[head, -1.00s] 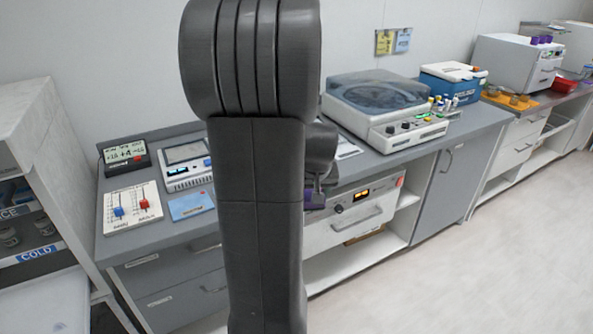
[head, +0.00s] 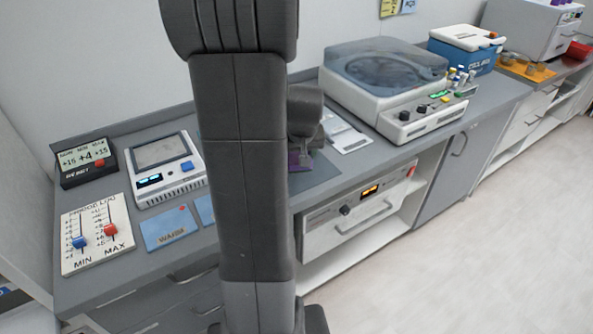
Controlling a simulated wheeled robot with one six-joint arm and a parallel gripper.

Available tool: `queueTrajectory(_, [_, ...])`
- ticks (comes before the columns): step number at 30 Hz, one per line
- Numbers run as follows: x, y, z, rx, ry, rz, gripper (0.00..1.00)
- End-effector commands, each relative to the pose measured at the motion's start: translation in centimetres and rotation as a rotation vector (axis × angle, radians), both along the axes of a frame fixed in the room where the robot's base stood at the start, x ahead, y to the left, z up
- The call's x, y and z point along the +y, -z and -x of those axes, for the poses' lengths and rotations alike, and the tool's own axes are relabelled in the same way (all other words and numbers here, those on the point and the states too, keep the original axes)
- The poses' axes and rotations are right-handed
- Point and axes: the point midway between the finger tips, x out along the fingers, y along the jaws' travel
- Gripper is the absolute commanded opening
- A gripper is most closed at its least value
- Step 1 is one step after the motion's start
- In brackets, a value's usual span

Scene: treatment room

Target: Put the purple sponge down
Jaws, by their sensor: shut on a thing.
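The purple sponge (head: 294,160) shows only in part, just right of my dark arm column in the head view. My gripper (head: 305,152) is shut on it, over the grey counter (head: 318,176). My arm hides most of the sponge and part of the fingers. I cannot tell whether the sponge touches the counter.
A centrifuge-like machine (head: 390,85) stands to the right, with a white card (head: 347,138) beside it. A blue cooler (head: 466,50) stands farther back.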

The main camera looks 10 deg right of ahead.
Motion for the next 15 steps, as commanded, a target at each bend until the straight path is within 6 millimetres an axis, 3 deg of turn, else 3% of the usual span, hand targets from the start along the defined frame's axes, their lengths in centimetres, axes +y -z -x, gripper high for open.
queueTrajectory(3, [0.0,2.2,0.1,0.005,-0.001,0.000,0.40])
queueTrajectory(15, [0.0,6.6,0.0,0.003,0.000,0.000,0.40])
